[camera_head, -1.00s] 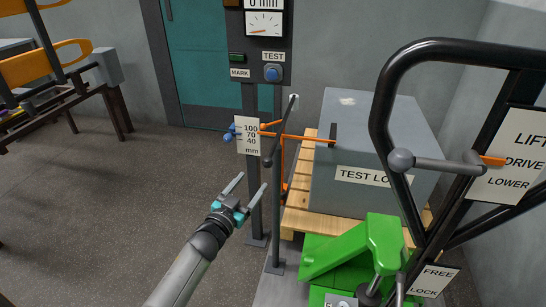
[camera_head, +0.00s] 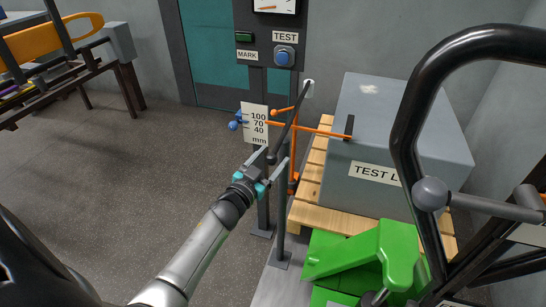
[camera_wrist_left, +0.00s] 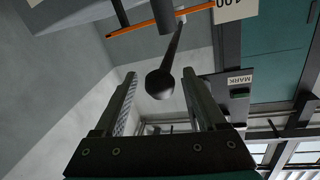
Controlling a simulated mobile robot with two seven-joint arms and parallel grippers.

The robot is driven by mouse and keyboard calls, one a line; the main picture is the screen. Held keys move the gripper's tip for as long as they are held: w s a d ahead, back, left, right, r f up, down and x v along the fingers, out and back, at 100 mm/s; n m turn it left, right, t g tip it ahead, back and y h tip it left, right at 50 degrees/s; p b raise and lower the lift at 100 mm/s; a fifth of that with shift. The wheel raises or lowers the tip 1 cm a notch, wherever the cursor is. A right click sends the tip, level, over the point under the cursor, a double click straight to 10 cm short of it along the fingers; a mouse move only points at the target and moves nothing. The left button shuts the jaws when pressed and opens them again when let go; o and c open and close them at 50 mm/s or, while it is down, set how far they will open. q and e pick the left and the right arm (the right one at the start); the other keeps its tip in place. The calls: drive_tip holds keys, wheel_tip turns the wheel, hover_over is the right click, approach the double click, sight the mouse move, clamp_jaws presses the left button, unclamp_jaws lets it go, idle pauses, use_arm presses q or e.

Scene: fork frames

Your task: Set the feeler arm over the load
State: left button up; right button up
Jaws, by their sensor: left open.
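The grey test load (camera_head: 400,105) sits on a wooden pallet (camera_head: 345,222) at the right. A thin orange arm (camera_head: 322,132), seemingly the feeler arm, runs from the scale post to a dark plate (camera_head: 349,126) at the load's near left top edge; I cannot tell whether they touch. A black lever (camera_head: 291,120) slants down to a ball knob (camera_head: 271,158). My left gripper (camera_head: 276,155) is open at the knob. In the left wrist view the knob (camera_wrist_left: 160,84) shows between the open fingers, not gripped. My right gripper is out of view.
Behind are a blue TEST button (camera_head: 284,56) and a green MARK button (camera_head: 244,37). A green machine part (camera_head: 375,250) and black tubular frame (camera_head: 415,115) stand right.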

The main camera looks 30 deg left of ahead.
use_arm(q)
clamp_jaws()
idle(0.5)
idle(0.8)
